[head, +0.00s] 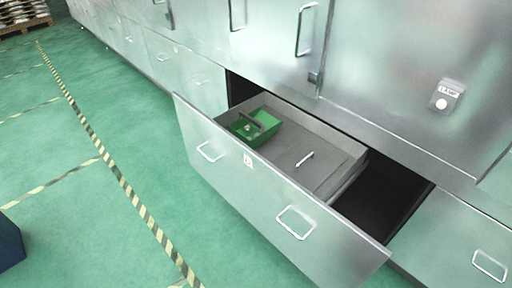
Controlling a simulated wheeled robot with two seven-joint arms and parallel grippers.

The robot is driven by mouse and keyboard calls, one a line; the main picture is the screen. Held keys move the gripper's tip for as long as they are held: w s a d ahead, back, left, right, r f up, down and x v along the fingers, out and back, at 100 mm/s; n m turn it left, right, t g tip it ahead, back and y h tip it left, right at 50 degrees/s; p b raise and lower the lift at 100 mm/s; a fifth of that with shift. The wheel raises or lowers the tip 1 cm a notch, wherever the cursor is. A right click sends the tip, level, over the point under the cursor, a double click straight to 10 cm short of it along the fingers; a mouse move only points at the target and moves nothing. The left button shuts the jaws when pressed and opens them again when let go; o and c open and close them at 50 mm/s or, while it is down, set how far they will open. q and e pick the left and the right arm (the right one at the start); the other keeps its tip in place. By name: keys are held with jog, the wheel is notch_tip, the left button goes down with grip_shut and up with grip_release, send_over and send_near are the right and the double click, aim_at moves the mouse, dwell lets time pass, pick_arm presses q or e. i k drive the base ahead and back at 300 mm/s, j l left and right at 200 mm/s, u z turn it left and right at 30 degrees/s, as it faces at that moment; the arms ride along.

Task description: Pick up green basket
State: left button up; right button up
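The green basket (266,136) sits inside an open drawer (273,196), at the drawer's left end. It is a small green tray with a dark handle across its top and something small and pale in it. The drawer is pulled out from the metal cabinet, and its front panel stands between the basket and the open floor. Neither of my grippers is in the head view.
A white handle-like piece (305,159) lies in the drawer, right of the basket. Metal cabinets (270,50) with bar handles line the back. Open green floor (80,220) with striped tape lies left. A dark blue object (10,244) stands at the left edge.

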aim_at(256, 124)
jog(key=i+j+z, duration=0.3)
jog(key=i+j, duration=0.15)
jog(key=j, duration=0.15)
jog(key=i+j+z, duration=0.1)
jog(key=j, duration=0.25)
jog(key=i+j+z, duration=0.15)
jog(key=i+j, duration=0.15)
jog(key=i+j+z, duration=0.15)
jog(key=j, duration=0.25)
